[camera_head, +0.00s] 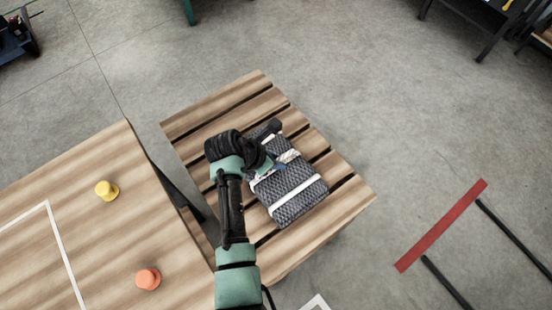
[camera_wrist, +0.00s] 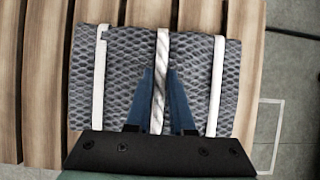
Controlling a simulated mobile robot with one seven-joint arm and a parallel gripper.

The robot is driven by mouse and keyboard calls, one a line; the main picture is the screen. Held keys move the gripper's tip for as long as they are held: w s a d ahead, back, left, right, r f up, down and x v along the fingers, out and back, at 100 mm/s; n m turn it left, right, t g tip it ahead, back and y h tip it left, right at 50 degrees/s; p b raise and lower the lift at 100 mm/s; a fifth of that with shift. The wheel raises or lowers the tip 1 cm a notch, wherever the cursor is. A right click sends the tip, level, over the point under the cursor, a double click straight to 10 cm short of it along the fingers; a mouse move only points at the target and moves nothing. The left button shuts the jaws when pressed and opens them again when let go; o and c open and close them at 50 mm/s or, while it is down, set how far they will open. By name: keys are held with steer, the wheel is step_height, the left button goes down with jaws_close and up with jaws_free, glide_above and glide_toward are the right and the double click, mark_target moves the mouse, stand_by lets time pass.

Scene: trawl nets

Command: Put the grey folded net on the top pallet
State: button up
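The grey folded net (camera_head: 293,188) lies flat on a slatted wooden pallet (camera_head: 345,200), towards its right side. It is a dark mesh bundle with two white straps and a pale twisted rope across its middle. My gripper (camera_head: 277,163) is over the net and hides part of it. In the wrist view the net (camera_wrist: 120,75) fills the middle. The two blue fingers of my gripper (camera_wrist: 160,75) point down at the net, one on each side of the rope (camera_wrist: 161,50). The fingertips are close to the rope; I cannot tell whether they press on it.
A wooden table (camera_head: 80,190) at the left holds a yellow knob-like piece (camera_head: 107,190) and an orange one (camera_head: 148,278). A red bar (camera_head: 441,226) is at the right. Dark-legged tables (camera_head: 487,25) stand at the top right. The floor beyond the pallet is clear.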

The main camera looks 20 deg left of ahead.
steer(key=o, duration=0.3)
steer(key=shift+o, duration=0.2)
steer(key=shift+r, duration=0.1)
steer(key=p+v, duration=0.4)
steer(key=v, duration=0.8)
steer(key=w+r+m+t+y, duration=0.2)
steer(key=w+r+m+t, duration=0.15)
steer(key=w+r, duration=0.4)
steer(key=w+r+m+t+y, duration=0.2)
steer(key=w+r+m, duration=0.25)
steer(key=r, duration=0.55)
steer(key=w+d+r+m+t, duration=0.1)
steer(key=d+r+m+t, duration=0.2)
steer(key=r, duration=0.5)
steer(key=w+d+r+m+t, duration=0.15)
steer(key=r+m, duration=0.25)
steer(key=r, duration=0.5)
steer(key=s+d+r+m+t, duration=0.3)
steer(key=s+r+m+t, duration=0.1)
steer(key=r, duration=0.6)
steer(key=s+d+r+m+t, duration=0.4)
steer(key=s+r, duration=0.3)
steer(key=r, duration=0.3)
steer(key=s+d+r+m+t, duration=0.4)
steer(key=s+r+m, duration=0.1)
steer(key=r, duration=0.5)
steer(key=shift+s+d+m+h, duration=0.15)
steer(key=shift+d+m+h, duration=0.15)
steer(key=shift+m, duration=0.3)
steer(key=shift+a+r, duration=0.1)
